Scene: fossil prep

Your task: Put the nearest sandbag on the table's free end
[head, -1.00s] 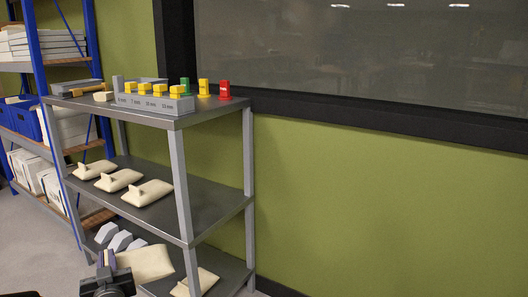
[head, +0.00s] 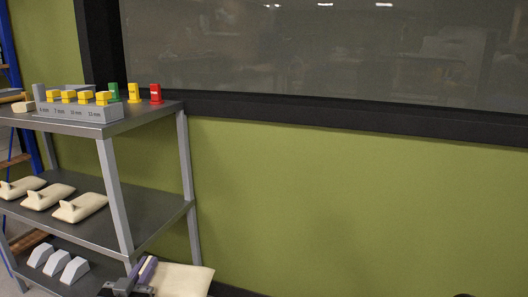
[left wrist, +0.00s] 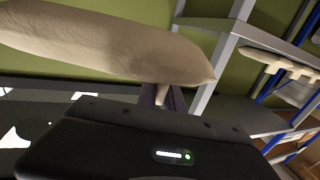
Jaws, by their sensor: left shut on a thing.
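My left gripper (head: 146,272) is at the bottom of the head view, shut on a cream sandbag (head: 186,281). The held sandbag (left wrist: 110,45) spans the top of the left wrist view, with the purple-grey fingers (left wrist: 156,97) at its underside. In the head view it is in front of the shelf rack's lower right side, against the green wall. Three more cream sandbags lie in a row on the middle shelf; the nearest of that row (head: 80,207) is at its right. The table does not show. My right gripper is not in view.
A grey metal shelf rack (head: 115,195) stands at the left. Its top bears a grey labelled block (head: 85,112) with yellow pieces, plus green and red pieces. Grey angular blocks (head: 58,264) sit on the bottom shelf. A dark-framed window (head: 310,50) is above the green wall.

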